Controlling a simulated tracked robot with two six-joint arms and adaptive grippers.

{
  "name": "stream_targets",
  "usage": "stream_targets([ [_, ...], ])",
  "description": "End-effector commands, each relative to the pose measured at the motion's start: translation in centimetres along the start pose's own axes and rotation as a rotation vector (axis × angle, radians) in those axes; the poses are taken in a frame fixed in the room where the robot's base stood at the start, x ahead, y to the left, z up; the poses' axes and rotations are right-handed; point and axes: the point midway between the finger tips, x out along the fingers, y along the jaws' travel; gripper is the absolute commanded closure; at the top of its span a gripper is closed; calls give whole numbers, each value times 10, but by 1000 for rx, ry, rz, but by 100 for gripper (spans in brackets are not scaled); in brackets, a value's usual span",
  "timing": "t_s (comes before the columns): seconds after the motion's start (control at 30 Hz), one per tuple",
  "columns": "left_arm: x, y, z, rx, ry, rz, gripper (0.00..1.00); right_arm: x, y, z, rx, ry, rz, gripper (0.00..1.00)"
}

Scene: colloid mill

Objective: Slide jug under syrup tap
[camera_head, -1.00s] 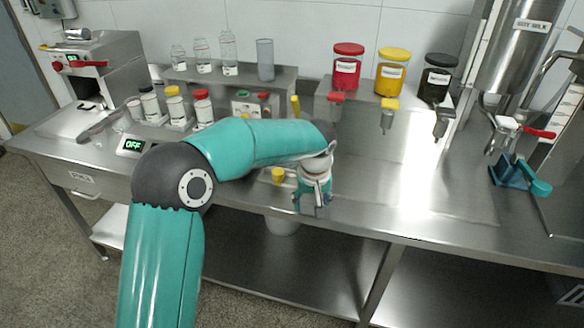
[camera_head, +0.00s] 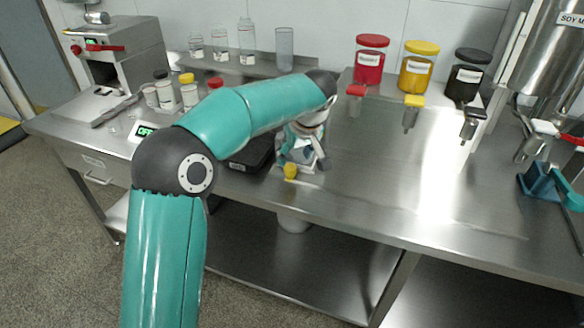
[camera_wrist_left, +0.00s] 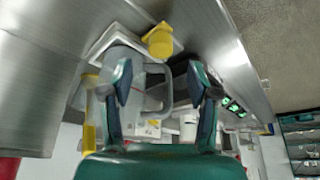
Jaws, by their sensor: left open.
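My left gripper (camera_head: 302,160) is over the middle of the steel bench, beside a small yellow knob (camera_head: 290,171). In the left wrist view its two fingers (camera_wrist_left: 163,95) are spread. A clear grey jug (camera_wrist_left: 122,68) with a looped handle shows between and behind the fingers, with the handle in the gap. I cannot tell whether the fingers touch it. In the head view the arm and gripper mostly hide the jug. Three syrup jars with taps stand behind to the right: red (camera_head: 369,68), yellow (camera_head: 416,72) and black (camera_head: 464,84).
A black box (camera_head: 253,153) sits left of the gripper. Bottles and small jars stand at the back left. A blue-teal stand (camera_head: 540,184) and a steel soy milk tank (camera_head: 549,50) are at the right. The bench below the taps is clear (camera_head: 400,185).

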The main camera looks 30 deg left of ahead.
Motion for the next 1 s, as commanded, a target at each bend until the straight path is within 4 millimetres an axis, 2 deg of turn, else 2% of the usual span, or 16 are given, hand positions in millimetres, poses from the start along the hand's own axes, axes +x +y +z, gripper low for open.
stream_targets([
  [0.1,25,-1,0,1,-2,-3,40,0,0,0,0,0,0,60],
  [0.3,52,0,0,1,-1,-1,40,-1,0,0,0,0,0,60],
  [0.47,60,1,1,2,-1,1,40,-1,0,0,0,0,0,60],
  [0.73,61,1,1,2,0,1,40,-1,0,0,0,0,0,60],
  [0.77,61,1,1,2,0,1,44,-1,0,0,0,0,0,60],
  [1.0,61,1,1,2,0,1,84,-1,0,0,0,0,0,60],
])
